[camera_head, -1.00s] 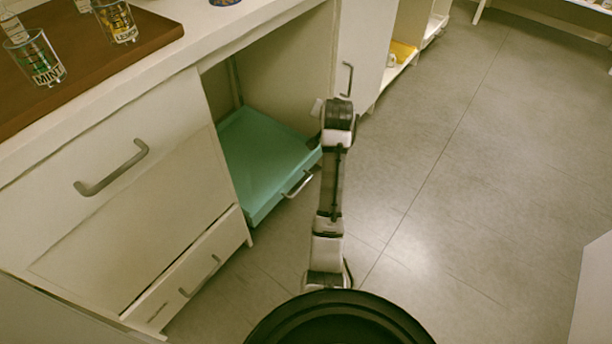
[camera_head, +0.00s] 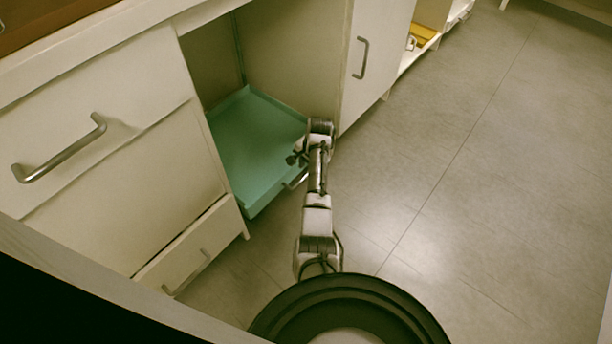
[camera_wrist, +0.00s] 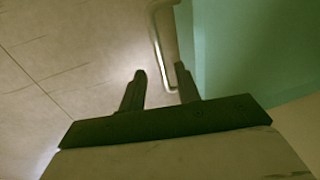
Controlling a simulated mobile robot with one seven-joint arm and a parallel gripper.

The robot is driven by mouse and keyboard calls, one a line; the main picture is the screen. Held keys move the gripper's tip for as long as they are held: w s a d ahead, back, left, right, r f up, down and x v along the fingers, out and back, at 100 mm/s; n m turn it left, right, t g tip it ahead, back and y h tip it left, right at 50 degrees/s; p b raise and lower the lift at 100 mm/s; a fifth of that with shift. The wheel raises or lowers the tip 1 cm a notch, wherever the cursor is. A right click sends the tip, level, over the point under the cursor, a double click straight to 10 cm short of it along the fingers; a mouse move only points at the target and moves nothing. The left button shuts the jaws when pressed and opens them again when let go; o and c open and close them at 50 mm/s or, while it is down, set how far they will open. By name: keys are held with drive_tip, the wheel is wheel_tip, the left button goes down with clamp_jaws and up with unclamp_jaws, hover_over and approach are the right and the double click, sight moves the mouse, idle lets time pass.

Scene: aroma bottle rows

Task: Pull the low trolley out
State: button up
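The low trolley (camera_head: 258,150) is a flat green tray in the open bay under the counter. Its front edge and metal bar handle (camera_head: 297,179) face the floor side. In the wrist view the trolley's green face (camera_wrist: 245,50) fills the right, and the handle (camera_wrist: 160,48) stands out from it. My gripper (camera_wrist: 161,80) is open, its two fingers apart. The handle's lower end shows at the gap between the fingertips, nearer the right finger; I cannot tell whether they touch. In the head view my arm's end is beside the trolley's front right corner.
A cabinet with a drawer handle (camera_head: 60,150) stands left of the bay, with a low drawer (camera_head: 188,248) beneath. A cabinet door (camera_head: 372,65) stands to the right. The grey floor (camera_head: 450,190) at right is clear.

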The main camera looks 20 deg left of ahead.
drive_tip(key=shift+w+a+f+b, duration=0.1)
drive_tip(key=shift+a+f+b, duration=0.1)
drive_tip(key=shift+f, duration=0.55)
drive_tip(key=shift+a+f+b, duration=0.1)
drive_tip(key=shift+f+b, duration=0.1)
drive_tip(key=shift+f, duration=0.5)
drive_tip(key=shift+w+a+f+b, duration=0.1)
drive_tip(key=shift+f+b, duration=0.1)
drive_tip(key=shift+f, duration=0.55)
drive_tip(key=shift+c, duration=0.2)
clamp_jaws()
